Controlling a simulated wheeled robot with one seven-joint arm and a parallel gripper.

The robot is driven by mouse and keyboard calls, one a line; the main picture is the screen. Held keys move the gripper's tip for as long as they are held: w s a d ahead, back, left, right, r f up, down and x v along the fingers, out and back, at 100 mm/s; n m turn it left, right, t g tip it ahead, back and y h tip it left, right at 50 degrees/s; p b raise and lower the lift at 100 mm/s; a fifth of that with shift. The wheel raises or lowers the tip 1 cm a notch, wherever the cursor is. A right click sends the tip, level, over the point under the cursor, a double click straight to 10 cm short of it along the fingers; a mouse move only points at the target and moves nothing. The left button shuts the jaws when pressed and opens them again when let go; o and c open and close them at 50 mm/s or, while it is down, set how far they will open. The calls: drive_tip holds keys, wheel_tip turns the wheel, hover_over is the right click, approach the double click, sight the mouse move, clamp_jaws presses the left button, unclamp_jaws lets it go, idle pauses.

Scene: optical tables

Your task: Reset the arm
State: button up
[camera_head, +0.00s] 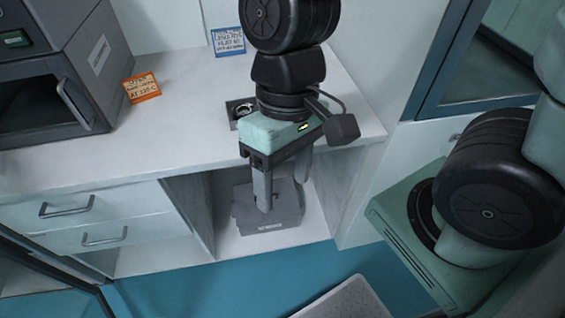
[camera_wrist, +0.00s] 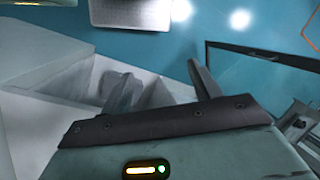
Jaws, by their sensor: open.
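My gripper (camera_head: 284,180) hangs at the front edge of the white counter, fingers pointing down. Its two fingers are apart with nothing held between them. In the wrist view my gripper (camera_wrist: 160,88) also shows its fingers spread and empty. Behind and below the fingers in the head view, a grey box-like device (camera_head: 268,212) sits in the open bay under the counter, partly hidden by a finger. My arm comes down from the top of the head view to the gripper and from the right side.
The white counter (camera_head: 190,125) carries a dark grey oven-like machine (camera_head: 45,95) at left, an orange label (camera_head: 141,87) and a blue label (camera_head: 228,41). Drawers (camera_head: 90,215) are below. A dark-framed cabinet (camera_head: 440,70) stands at right. The blue floor (camera_head: 200,290) has a pale plate (camera_head: 345,300).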

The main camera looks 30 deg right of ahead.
drive_tip(key=n, duration=0.1)
drive_tip(key=r+n+t, duration=0.1)
drive_tip(key=n+t+h, duration=0.1)
drive_tip(key=n, duration=0.1)
drive_tip(key=shift+w+r, duration=0.3)
